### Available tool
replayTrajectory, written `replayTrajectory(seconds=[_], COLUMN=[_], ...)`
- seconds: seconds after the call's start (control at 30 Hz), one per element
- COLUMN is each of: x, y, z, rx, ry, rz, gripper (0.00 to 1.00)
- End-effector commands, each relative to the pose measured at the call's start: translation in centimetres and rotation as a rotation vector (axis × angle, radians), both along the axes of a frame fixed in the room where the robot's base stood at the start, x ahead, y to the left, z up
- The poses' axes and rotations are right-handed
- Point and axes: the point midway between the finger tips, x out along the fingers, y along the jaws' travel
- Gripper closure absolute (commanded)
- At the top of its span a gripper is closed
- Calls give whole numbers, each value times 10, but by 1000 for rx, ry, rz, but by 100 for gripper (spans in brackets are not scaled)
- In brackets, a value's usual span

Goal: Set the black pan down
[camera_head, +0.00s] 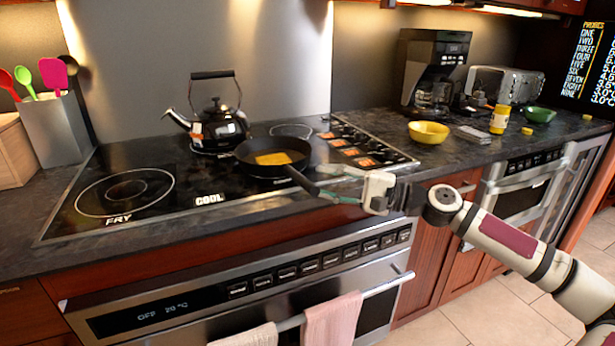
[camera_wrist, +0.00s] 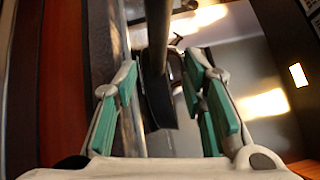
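The black pan (camera_head: 238,152) is at the cooktop's middle right, beside the kettle, with a yellow-orange piece of food (camera_head: 273,158) in it. It looks level; I cannot tell whether its base touches the glass. Its handle (camera_head: 301,180) points toward the front right. My gripper (camera_head: 328,183) is at the handle's end. In the wrist view, the green-padded fingers (camera_wrist: 160,85) stand apart, with the dark handle (camera_wrist: 157,30) between them and visible gaps on both sides.
The black cooktop has a clear ring marked FRY (camera_head: 125,192) at left and a COOL label (camera_head: 209,199) at front. A kettle (camera_head: 215,126) stands behind the pan. A yellow bowl (camera_head: 429,133) is on the right counter. Towels (camera_head: 333,320) hang on the oven handle below.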

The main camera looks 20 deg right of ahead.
Motion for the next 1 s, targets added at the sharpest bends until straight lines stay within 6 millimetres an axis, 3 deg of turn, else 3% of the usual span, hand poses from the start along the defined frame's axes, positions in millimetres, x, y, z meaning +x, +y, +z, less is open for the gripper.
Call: replayTrajectory(seconds=[0.1, 0.3, 1.0], x=[-15, -28, -30], y=[-16, -29, -32], z=[0, -2, -2], rx=[2, 1, 0], ry=[-1, -1, -2], rz=[-4, 0, 1], gripper=[62, 62, 62])
